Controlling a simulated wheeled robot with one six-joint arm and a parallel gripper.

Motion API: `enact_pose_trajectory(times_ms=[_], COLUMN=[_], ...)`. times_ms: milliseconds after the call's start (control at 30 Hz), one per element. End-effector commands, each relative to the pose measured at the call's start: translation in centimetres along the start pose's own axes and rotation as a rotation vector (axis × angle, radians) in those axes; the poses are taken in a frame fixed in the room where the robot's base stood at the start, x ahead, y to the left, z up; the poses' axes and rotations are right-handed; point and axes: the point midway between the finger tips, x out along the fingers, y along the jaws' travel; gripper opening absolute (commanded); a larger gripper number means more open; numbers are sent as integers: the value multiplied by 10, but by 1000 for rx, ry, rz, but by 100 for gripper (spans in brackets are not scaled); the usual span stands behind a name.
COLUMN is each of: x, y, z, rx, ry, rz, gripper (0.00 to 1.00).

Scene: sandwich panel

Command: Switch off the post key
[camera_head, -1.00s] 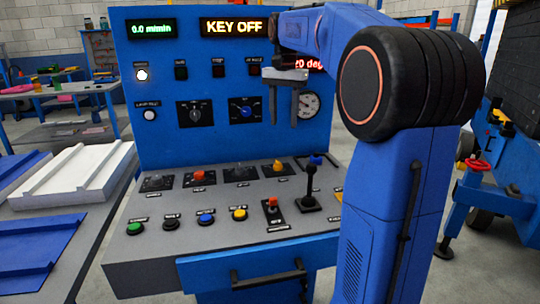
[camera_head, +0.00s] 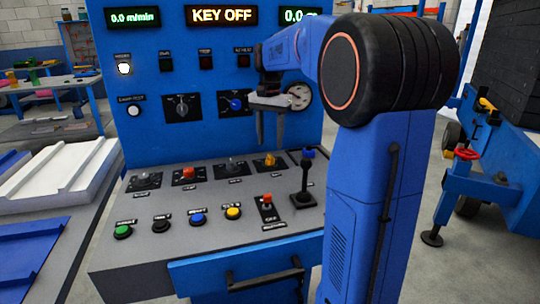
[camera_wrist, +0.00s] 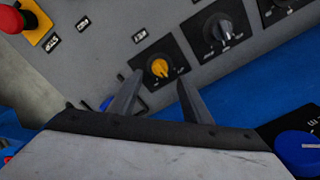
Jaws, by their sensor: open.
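The sloped desk of the control panel (camera_head: 130,262) carries a row of rotary switches. A yellow knob (camera_head: 270,160) is at the right end of that row. In the wrist view the yellow knob (camera_wrist: 160,68) lies between and beyond my fingertips. My gripper (camera_head: 270,138) is open and empty, fingers down, above the yellow knob and apart from it; it also shows in the wrist view (camera_wrist: 160,80). A grey-tipped knob (camera_wrist: 225,32) is beside the yellow one. The lit display (camera_head: 222,16) reads KEY OFF. The labels are too small to tell which switch is the post key.
A red switch (camera_head: 267,198) and coloured push buttons line the front.

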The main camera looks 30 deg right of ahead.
Motion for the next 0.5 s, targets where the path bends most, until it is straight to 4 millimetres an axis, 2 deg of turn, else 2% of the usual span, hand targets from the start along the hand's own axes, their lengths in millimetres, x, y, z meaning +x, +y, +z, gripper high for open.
enact_pose_trajectory(times_ms=[200,500], x=[36,62], y=[0,0], z=[0,0], rx=[0,0], ry=[-1,0], rz=[1,0], gripper=[44,44])
